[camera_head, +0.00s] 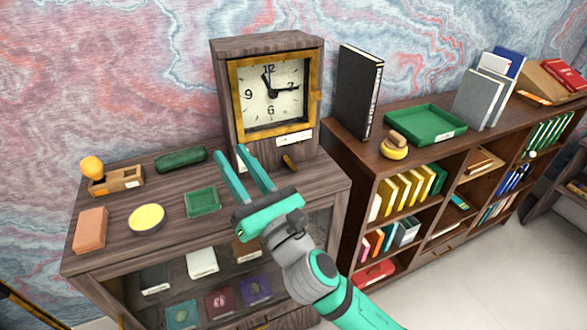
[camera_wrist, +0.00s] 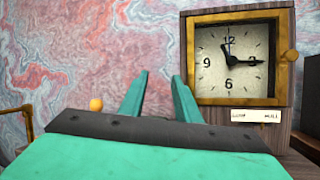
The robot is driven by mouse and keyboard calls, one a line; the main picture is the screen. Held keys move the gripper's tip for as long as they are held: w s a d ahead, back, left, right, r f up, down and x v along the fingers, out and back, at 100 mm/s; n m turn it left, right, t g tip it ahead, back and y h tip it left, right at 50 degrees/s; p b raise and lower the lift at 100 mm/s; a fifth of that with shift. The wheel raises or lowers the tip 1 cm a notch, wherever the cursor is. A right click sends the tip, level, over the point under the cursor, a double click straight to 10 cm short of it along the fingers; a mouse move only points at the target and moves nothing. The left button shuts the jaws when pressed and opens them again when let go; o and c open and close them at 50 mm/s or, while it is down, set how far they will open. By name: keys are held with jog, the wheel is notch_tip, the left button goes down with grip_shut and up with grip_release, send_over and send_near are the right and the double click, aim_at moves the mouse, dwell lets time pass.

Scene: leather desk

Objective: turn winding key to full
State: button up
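A wooden clock (camera_head: 222,95) with a gold-framed white dial stands at the back of the cabinet top; its hands point near 12 and 3. The clock also shows at the right of the wrist view (camera_wrist: 188,50). A small gold knob (camera_wrist: 291,55) sits at the right edge of its frame; I cannot tell whether it is the winding key. A white label (camera_wrist: 255,115) with small print is under the dial. A small brown piece (camera_head: 289,162) lies in front of the clock, its nature unclear. My gripper (camera_head: 230,152) is open and empty, in front of and left of the dial.
The cabinet top (camera_head: 165,215) also holds a green case (camera_head: 181,159), a green tray (camera_head: 202,202), a yellow disc (camera_head: 147,218), a pinkish block (camera_head: 90,229) and a wooden holder (camera_head: 117,182) with an orange ball. A bookcase (camera_head: 350,150) stands close at the right.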

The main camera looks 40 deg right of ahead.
jog(key=s+d+f+n+g+h, duration=0.3)
jog(key=d+f+n, duration=0.1)
jog(key=d+f, duration=0.35)
jog(key=n+g+h, duration=0.1)
jog(key=g+h, duration=0.1)
send_near(291, 165)
jog(key=x, duration=0.8)
jog(key=shift+w+d, duration=0.15)
jog(key=shift+w, duration=0.05)
jog(key=shift+y, duration=0.3)
grip_shut()
